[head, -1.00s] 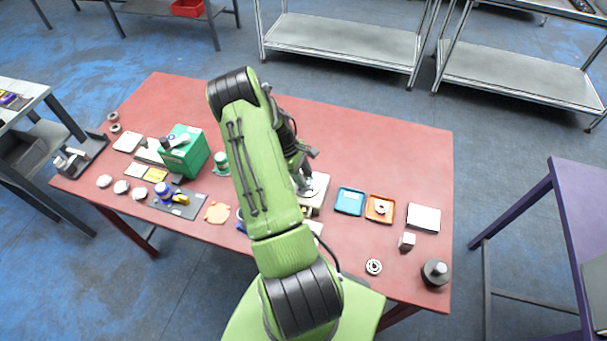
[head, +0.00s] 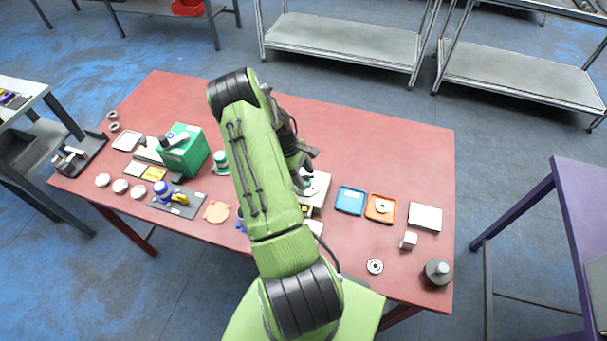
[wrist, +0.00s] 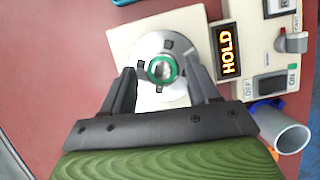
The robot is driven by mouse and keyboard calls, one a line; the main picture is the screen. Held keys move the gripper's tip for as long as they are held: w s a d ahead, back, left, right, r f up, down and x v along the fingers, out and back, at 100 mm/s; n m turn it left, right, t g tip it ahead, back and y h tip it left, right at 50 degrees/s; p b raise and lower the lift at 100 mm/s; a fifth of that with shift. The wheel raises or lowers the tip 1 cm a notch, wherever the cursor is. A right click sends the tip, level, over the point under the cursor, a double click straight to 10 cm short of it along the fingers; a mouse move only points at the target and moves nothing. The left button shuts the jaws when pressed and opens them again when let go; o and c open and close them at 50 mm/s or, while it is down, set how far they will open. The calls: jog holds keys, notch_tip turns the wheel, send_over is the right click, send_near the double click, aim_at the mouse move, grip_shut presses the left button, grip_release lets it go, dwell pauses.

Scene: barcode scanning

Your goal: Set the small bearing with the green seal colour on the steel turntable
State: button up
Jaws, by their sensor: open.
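The small bearing with the green seal (wrist: 162,68) lies flat on the steel turntable (wrist: 176,98), about at its middle, in the wrist view. My gripper (wrist: 163,78) is open above the turntable. Its two fingers stand on either side of the bearing with a gap to each. In the head view my gripper (head: 301,172) is over the turntable's pale housing, and my arm hides part of it. The turntable (head: 320,184) shows there beside the fingers.
A display reading HOLD (wrist: 228,50) and a control box with a switch sit right of the turntable. A blue tray (head: 350,200), an orange tray (head: 372,214) holding a ring, and another bearing (head: 374,266) are to the right. A green box (head: 186,155) stands left.

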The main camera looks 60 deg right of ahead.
jog(key=shift+a+f, duration=0.2)
jog(key=shift+a, duration=0.15)
jog(key=shift+r+p, duration=0.35)
jog(key=v, duration=1.3)
jog(key=w+a+r+t, duration=0.3)
jog(key=w+a+r, duration=0.2)
jog(key=a+r, duration=0.35)
jog(key=a+r+m+t, duration=0.1)
jog(key=a+r+t, duration=0.2)
jog(key=a+r, duration=0.75)
jog(key=s+a+r+t, duration=0.1)
jog(key=s+a+t, duration=0.1)
jog(key=s+a, duration=0.3)
jog(key=s+a+r+t, duration=0.2)
jog(key=s+a, duration=0.4)
jog(key=a, duration=0.5)
jog(key=shift+s+a+p, duration=0.2)
jog(key=shift+a+p, duration=0.1)
